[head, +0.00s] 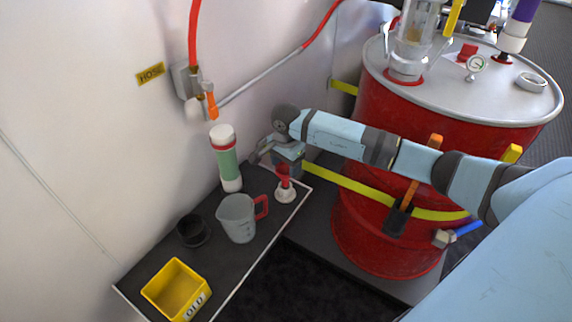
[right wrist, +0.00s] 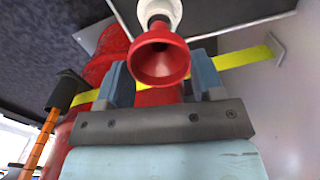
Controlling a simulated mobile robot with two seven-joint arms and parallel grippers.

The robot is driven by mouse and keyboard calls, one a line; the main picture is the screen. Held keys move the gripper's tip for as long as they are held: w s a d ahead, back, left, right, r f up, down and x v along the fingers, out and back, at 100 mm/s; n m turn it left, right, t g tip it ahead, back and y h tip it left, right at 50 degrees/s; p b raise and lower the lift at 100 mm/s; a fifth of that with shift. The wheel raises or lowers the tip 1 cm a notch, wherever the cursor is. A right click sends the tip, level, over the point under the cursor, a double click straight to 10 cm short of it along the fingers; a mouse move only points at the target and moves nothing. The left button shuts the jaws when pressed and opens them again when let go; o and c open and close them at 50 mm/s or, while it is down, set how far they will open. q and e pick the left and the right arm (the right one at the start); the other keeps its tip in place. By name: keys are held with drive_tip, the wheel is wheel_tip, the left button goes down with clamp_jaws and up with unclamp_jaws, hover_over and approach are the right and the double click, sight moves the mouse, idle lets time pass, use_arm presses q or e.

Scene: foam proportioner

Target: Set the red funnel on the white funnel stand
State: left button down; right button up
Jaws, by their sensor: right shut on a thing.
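The red funnel (head: 283,174) is upright over the white funnel stand (head: 285,195) near the right end of the dark shelf. In the right wrist view the funnel (right wrist: 160,62) shows its wide mouth, with the white stand (right wrist: 158,11) in line beyond it. My right gripper (head: 284,166) is shut on the funnel, and its two fingers (right wrist: 160,80) lie on either side of it. The funnel's narrow end meets the stand in the picture, but I cannot tell whether it rests there. My left gripper is out of view.
The shelf (head: 215,210) also holds a white-green bottle (head: 227,160), a measuring jug (head: 238,218) with a red handle, a black cup (head: 193,230) and a yellow bin (head: 176,290). A large red drum (head: 385,235) stands right of the shelf, beneath my right arm.

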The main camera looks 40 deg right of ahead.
sight(286, 168)
idle(0.8)
drive_tip(key=o, duration=0.6)
drive_tip(key=shift+r+p, duration=3.05)
drive_tip(key=shift+r, duration=2.45)
